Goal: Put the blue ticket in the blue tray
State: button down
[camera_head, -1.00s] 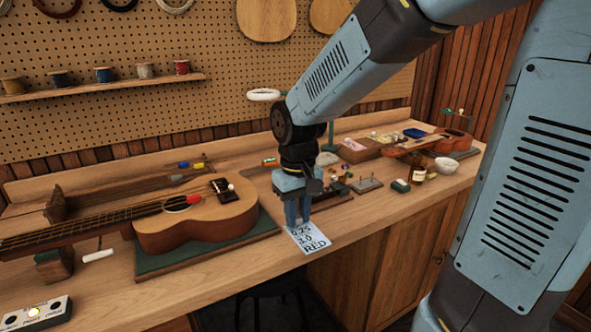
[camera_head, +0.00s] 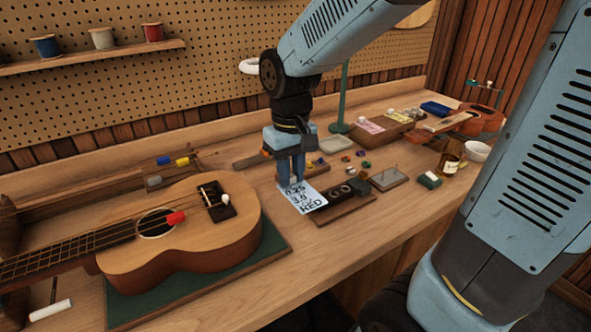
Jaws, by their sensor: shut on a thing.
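My gripper (camera_head: 291,182) points down over the bench and is shut on a pale blue ticket (camera_head: 303,198). The ticket has dark print, with "0.25", "3.0" and "RED" readable. It is tilted, and its lower end comes close to the small wooden stand; whether they touch I cannot tell. A small blue tray-like thing (camera_head: 436,108) lies far back on the right, beside a wooden holder (camera_head: 400,136) with pink and yellow cards. Its inside is too small to make out.
A ukulele (camera_head: 185,235) lies on a green mat at left. A wooden stand (camera_head: 345,200) with dark parts is just right of the ticket. A green post (camera_head: 345,95), a brown bottle (camera_head: 450,160) and a white bowl (camera_head: 477,151) stand farther right. The front bench strip is clear.

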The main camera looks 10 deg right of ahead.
jog(key=w+a+f, duration=0.2)
jog(key=w+f, duration=0.2)
jog(key=w, duration=0.4)
send_over(270, 195)
jog(key=f, duration=0.5)
jog(key=shift+s+f, duration=0.1)
jog(key=shift+s, duration=0.1)
jog(key=shift+w+f, duration=0.15)
jog(key=shift+f, duration=0.05)
jog(key=shift+a+f, duration=0.1)
jog(key=shift+f, duration=1.45)
jog(key=c, duration=1)
grip_release()
jog(key=shift+f, duration=0.1)
jog(key=shift+o, duration=0.2)
